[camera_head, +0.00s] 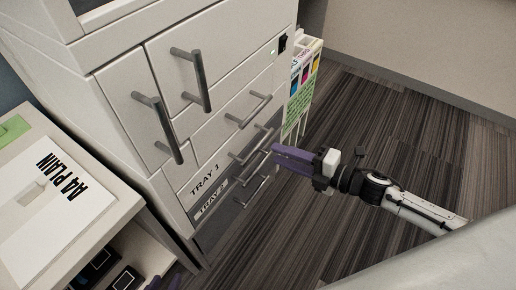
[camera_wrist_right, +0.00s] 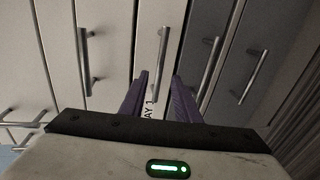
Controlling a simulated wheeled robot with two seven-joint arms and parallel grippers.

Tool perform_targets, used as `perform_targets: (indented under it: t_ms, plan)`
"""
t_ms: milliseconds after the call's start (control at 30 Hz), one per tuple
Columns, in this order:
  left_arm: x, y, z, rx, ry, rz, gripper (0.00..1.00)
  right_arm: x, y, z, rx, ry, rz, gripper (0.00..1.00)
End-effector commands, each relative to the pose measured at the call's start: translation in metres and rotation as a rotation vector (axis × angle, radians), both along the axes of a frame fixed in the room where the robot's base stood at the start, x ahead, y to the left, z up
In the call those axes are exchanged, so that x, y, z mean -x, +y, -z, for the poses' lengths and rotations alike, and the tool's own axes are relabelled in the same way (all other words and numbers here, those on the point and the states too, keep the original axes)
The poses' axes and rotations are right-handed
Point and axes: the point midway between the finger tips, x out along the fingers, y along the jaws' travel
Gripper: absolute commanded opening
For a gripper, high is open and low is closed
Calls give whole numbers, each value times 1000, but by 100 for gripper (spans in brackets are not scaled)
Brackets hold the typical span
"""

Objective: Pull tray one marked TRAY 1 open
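Tray one (camera_head: 204,178) is a white drawer front with black TRAY 1 lettering on the machine; it looks shut, flush with its neighbours. Its grey bar handle (camera_wrist_right: 163,48) shows in the right wrist view. My right gripper (camera_head: 276,155) has purple fingers and is open, pointing at the drawer fronts. In the right wrist view the right gripper (camera_wrist_right: 160,77) has a clear gap between its fingers, lined up with that handle; I cannot tell whether they reach around it. My left gripper (camera_head: 165,284) shows only as purple bits at the bottom edge.
A dark TRAY 2 drawer (camera_head: 209,203) with its own handle (camera_wrist_right: 208,66) sits just below. Upper doors have large handles (camera_head: 191,80). A side table (camera_head: 112,207) with A4 PLAIN paper (camera_head: 50,215) stands left. An ink rack (camera_head: 301,80) stands behind; open floor lies right.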

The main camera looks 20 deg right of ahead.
Motion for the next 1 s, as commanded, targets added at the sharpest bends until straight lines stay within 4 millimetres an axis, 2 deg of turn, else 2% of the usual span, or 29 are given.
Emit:
perform_targets:
  t_ms: [200,400,600,833,867,1000]
  plan:
    - [-1,0,4,1,-3,1,31,-34,26,7,-4,-2,3,29]
    - [-2,0,5,3,-8,1,31,-57,44,13,-7,2,4,29]
    - [-3,0,4,3,-13,2,31,-65,51,16,-6,4,4,29]
    - [-3,0,4,4,-14,1,31,-65,52,16,-6,4,5,29]
    - [-4,0,4,3,-13,2,31,-65,52,16,-6,4,5,28]
    - [-3,0,4,3,-13,2,31,-65,51,16,-6,4,5,4]
